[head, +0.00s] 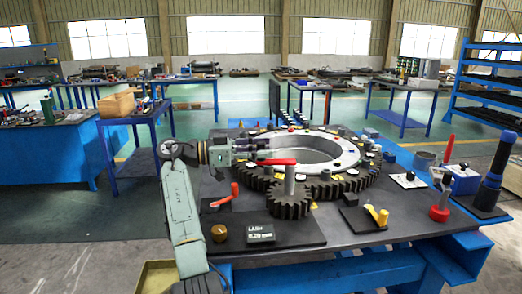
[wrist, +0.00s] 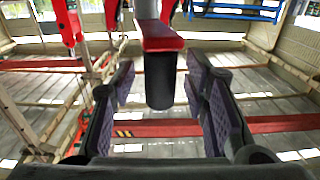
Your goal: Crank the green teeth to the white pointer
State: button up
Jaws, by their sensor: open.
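The large dark ring gear (head: 348,187) lies flat on the table, with a pale top ring. A small dark pinion (head: 290,206) meshes at its front, with a grey upright shaft (head: 289,180). A red crank arm (head: 277,161) sits on the shaft's top and points left. My gripper (head: 263,150) is open at the crank's left end. In the wrist view the crank's black grip (wrist: 160,82) stands between my spread fingers, with visible gaps on both sides, joined to the red arm (wrist: 162,42). I cannot make out the green teeth or the white pointer for certain.
A small red lever (head: 234,192) stands left of the pinion, a yellow one (head: 378,214) right. A grey box marked LASH (head: 260,234) and a brass knob (head: 219,232) are in front. A red-knobbed lever (head: 445,170) and a black-blue post (head: 494,170) stand at the right.

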jog(key=v, duration=1.2)
dwell(0.6)
